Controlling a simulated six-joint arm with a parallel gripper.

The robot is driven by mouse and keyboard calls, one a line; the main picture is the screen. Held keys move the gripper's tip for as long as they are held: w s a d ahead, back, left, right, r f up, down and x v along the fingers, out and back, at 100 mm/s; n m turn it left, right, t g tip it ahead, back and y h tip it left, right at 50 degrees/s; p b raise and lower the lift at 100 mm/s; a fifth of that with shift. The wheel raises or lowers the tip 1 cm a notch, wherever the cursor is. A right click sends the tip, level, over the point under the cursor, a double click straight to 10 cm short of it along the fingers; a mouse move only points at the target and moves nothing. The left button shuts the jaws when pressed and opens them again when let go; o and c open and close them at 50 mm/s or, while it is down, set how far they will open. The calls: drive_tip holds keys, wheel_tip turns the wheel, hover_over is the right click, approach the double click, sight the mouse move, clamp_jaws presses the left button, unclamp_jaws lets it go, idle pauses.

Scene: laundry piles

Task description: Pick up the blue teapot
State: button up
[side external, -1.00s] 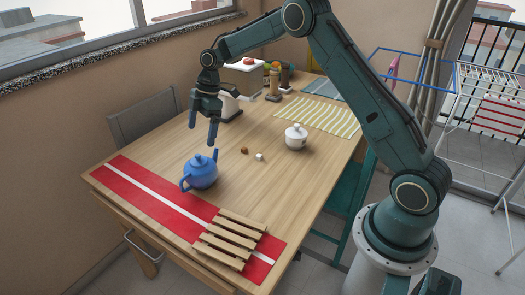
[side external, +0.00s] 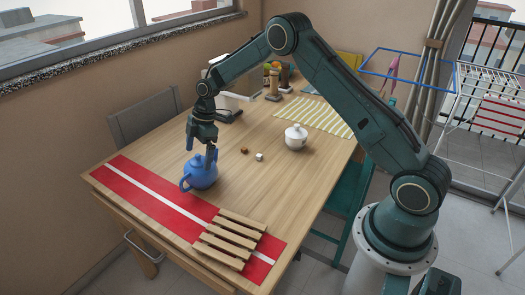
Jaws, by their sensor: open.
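The blue teapot (side external: 203,177) stands upright at the edge of the red runner with a white stripe (side external: 150,192), on the wooden table. Its looped handle is at the left. My gripper (side external: 201,153) points down at the teapot's top, with its open fingers around or just in front of the lid area. The fingers partly hide the lid and spout. I cannot tell whether they touch the teapot.
A wooden slatted trivet (side external: 232,238) lies on the runner's near end. A white lidded sugar bowl (side external: 296,136) and two small cubes, one brown (side external: 244,150) and one white (side external: 259,157), sit to the right. A striped cloth (side external: 314,116) lies behind. The table's middle right is clear.

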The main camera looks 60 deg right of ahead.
drive_tip(key=shift+x, duration=1.75)
drive_tip(key=shift+d, duration=0.1)
drive_tip(key=c, duration=1.4)
drive_tip(key=shift+r, duration=0.1)
wheel_tip(320, 180, up, 20)
drive_tip(key=shift+f, duration=0.1)
